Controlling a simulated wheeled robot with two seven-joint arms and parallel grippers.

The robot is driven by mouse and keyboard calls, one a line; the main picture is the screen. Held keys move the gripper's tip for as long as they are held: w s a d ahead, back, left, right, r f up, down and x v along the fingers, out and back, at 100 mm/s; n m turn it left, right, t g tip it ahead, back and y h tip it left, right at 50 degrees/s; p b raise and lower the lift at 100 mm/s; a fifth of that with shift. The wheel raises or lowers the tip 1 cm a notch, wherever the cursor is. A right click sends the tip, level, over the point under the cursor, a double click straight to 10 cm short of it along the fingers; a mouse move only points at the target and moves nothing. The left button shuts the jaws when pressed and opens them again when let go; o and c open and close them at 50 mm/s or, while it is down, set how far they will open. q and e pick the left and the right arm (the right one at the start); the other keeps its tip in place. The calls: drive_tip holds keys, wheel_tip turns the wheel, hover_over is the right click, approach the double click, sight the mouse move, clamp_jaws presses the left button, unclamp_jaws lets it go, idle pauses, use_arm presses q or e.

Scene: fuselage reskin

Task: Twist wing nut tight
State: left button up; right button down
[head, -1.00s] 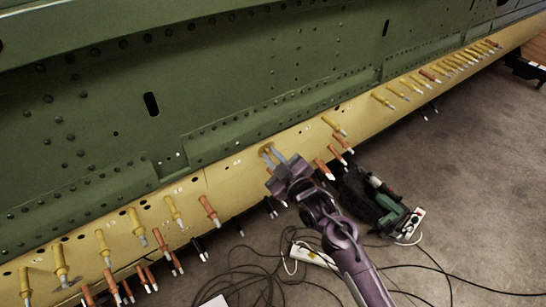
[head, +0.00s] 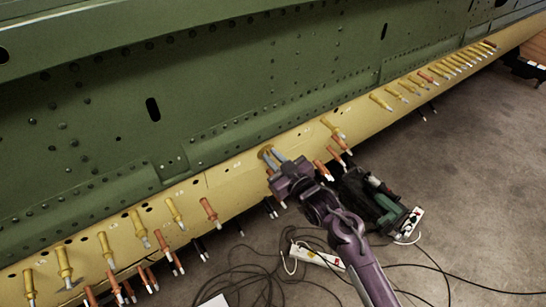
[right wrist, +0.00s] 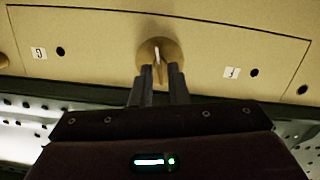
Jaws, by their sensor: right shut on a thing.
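The wing nut (right wrist: 158,52) is a yellow-brown round piece with a narrow wing, set against the yellow skin strip. The wing's lower part is hidden between the fingers. My left gripper is not in view.
The yellow strip (head: 236,178) runs along the green fuselage panel (head: 230,60). Several yellow and orange fasteners (head: 209,211) stick out on both sides. A dark bag with a green tool (head: 378,200), a power strip (head: 318,257) and loose cables lie on the floor below.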

drive_tip(key=shift+d+m+g, duration=0.1)
drive_tip(key=shift+m+g, duration=0.2)
drive_tip(key=shift+m, duration=0.7)
drive_tip(key=shift+f, duration=0.1)
drive_tip(key=c, duration=1.4)
unclamp_jaws()
drive_tip(key=shift+c, duration=0.2)
drive_tip(key=b+v, duration=0.1)
drive_tip(key=v, duration=0.6)
drive_tip(key=shift+s+d+b, duration=0.3)
drive_tip(key=shift+d+b, duration=0.05)
